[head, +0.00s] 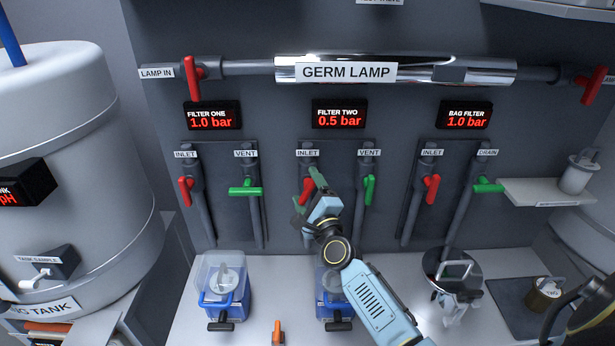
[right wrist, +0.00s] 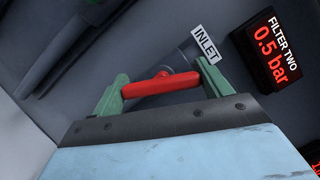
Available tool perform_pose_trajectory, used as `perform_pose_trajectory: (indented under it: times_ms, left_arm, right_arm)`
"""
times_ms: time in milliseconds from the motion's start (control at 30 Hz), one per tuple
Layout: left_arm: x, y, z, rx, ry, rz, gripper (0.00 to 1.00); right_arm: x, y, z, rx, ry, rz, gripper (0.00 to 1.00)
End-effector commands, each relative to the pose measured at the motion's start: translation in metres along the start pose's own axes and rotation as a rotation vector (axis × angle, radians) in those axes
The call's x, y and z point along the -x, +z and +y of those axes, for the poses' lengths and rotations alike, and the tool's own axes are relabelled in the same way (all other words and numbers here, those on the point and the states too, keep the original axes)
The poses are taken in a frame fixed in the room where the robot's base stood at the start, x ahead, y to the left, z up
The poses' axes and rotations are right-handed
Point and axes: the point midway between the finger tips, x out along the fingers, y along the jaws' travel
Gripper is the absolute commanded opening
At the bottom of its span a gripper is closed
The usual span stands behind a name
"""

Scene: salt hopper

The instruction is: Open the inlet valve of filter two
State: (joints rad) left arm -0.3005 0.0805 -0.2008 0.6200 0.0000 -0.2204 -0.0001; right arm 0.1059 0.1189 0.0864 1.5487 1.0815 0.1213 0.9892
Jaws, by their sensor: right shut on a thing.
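The inlet valve of filter two has a red handle (head: 307,191), below the INLET label in the middle of the wall. My right gripper (head: 309,186) is at this handle and hides part of it. In the right wrist view the red handle (right wrist: 160,85) lies between the green fingers of the right gripper (right wrist: 162,80), which are shut on it near its two ends. The filter two display (head: 339,115) reads 0.5 bar. The green vent handle (head: 369,190) is just right of the gripper. My left gripper is not in view.
Other valve handles flank it: filter one inlet (head: 185,190) and vent (head: 246,191), bag filter inlet (head: 432,188) and drain (head: 488,186). A large tank (head: 75,200) is at left.

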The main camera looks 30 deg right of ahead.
Motion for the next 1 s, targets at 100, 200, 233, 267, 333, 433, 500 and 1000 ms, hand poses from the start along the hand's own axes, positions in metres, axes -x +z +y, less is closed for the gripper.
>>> perform_pose_trajectory:
  times_ms: [100,200,233,267,333,433,500,1000]
  left_arm:
    - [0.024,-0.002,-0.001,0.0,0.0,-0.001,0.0]
    - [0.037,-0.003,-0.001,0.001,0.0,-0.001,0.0]
    - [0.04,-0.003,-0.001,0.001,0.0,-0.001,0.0]
    - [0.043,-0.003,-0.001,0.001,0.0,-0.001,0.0]
    - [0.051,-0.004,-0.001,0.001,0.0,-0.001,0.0]
    - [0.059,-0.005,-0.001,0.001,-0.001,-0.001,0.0]
    - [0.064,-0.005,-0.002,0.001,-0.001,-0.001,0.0]
    - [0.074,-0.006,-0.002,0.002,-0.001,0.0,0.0]
  right_arm:
    - [-0.001,0.002,-0.005,0.099,0.043,0.001,0.55]
    - [-0.001,0.002,-0.004,0.174,0.075,0.0,0.55]
    - [-0.001,0.002,-0.004,0.195,0.084,0.0,0.55]
    - [-0.001,0.002,-0.004,0.215,0.092,0.0,0.55]
    - [-0.001,0.002,-0.004,0.258,0.109,0.0,0.55]
    - [0.0,0.001,-0.003,0.31,0.13,0.0,0.55]
    - [0.0,0.001,-0.002,0.339,0.142,0.0,0.55]
    - [0.0,0.0,0.002,0.417,0.174,0.0,0.55]
